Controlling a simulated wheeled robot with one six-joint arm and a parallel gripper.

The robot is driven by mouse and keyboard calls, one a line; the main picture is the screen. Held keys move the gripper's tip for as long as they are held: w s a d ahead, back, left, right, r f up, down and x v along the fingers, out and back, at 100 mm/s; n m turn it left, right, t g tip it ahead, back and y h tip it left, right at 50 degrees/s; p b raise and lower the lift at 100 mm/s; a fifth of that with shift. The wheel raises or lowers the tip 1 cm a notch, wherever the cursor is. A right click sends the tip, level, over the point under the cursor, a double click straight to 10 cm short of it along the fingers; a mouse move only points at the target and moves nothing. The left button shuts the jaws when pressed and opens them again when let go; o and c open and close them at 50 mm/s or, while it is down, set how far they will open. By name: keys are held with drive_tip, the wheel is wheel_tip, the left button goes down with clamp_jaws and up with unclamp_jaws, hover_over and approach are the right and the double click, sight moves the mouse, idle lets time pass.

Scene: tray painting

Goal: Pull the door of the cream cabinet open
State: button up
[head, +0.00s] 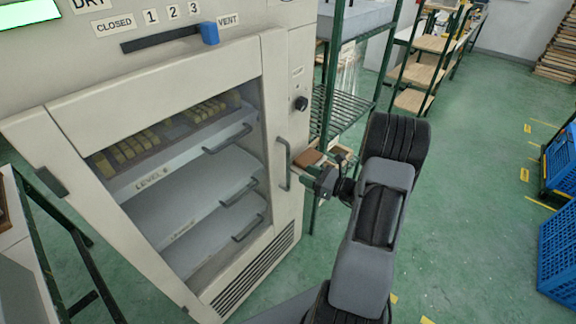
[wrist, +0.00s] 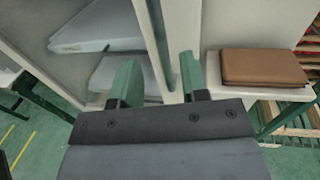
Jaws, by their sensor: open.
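The cream cabinet (head: 75,90) fills the left of the head view. Its door (head: 130,90) has a large window with drawers behind it, and it looks shut. A grey upright bar handle (head: 284,165) is on the door's right edge. My gripper (head: 308,172) is open just right of the handle in the head view. In the wrist view my gripper (wrist: 158,75) has its two green fingers apart, and the handle (wrist: 155,35) runs down between them. I cannot tell whether a finger touches it.
A green-framed shelf rack (head: 345,110) stands close right of the cabinet. A brown box (wrist: 263,67) lies on a pale surface right of my fingers. Blue crates (head: 558,240) stand far right. The green floor between is clear.

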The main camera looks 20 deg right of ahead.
drive_tip(key=p+x, duration=0.1)
drive_tip(key=x, duration=0.6)
drive_tip(key=shift+w+a, duration=0.2)
drive_tip(key=shift+w, duration=0.1)
clamp_jaws()
